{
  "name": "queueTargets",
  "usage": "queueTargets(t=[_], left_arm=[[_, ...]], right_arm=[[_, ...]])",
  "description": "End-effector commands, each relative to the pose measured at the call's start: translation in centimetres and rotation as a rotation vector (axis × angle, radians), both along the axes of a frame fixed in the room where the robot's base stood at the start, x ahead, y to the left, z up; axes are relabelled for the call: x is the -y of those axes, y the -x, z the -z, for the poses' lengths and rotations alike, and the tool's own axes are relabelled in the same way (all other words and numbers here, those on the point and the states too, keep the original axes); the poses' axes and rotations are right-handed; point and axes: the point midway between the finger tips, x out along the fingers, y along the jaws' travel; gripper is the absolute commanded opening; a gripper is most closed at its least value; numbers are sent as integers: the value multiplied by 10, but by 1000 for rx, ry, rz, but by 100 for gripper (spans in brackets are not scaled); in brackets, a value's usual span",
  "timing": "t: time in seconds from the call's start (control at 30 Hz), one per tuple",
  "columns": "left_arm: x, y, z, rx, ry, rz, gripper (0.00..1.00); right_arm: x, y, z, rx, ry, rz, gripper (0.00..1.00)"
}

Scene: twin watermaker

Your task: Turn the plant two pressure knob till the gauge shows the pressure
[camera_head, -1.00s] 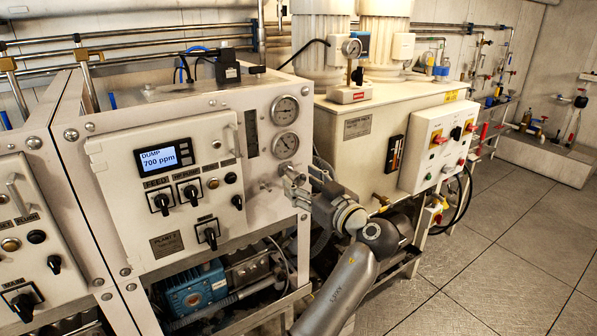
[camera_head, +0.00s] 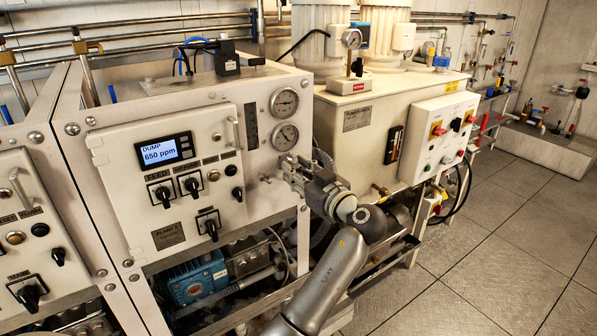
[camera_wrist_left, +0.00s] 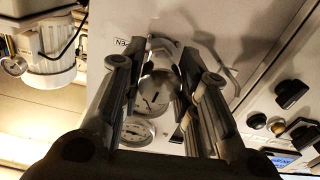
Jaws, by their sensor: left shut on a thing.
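The plant two panel (camera_head: 110,195) carries a display (camera_head: 165,150) reading DUMP 650 ppm. Two round gauges (camera_head: 285,137) sit one above the other at its right; their needles are too small to read exactly. My left gripper (camera_head: 288,168) is at the panel just below the lower gauge, shut on the pressure knob, which its fingers mostly hide. My right gripper is not in view.
Black rotary knobs (camera_head: 192,186) and small buttons sit left of the gripper. A white tank unit (camera_head: 350,150) with a control box (camera_head: 437,140) stands to the right. Blue pump parts (camera_head: 195,282) are below the panel. Tiled floor (camera_head: 490,250) is clear at the right.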

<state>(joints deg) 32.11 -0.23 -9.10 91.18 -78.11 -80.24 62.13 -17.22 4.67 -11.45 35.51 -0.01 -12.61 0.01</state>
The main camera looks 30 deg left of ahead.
Motion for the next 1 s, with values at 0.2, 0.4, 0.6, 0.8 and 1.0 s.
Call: queueTargets(t=[0.2, 0.4, 0.6, 0.8, 1.0], left_arm=[[0, 0, 0, -24, -9, 0, 5], [0, 0, 1, -58, -23, 0, 5], [0, 0, 1, -147, -60, 0, 5], [0, 0, 1, -291, -119, -1, 5], [0, 0, 0, -427, -176, 1, 5]], right_arm=[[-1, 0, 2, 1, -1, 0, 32], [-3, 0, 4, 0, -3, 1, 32], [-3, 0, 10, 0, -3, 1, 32], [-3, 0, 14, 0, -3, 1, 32], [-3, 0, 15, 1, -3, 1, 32]])
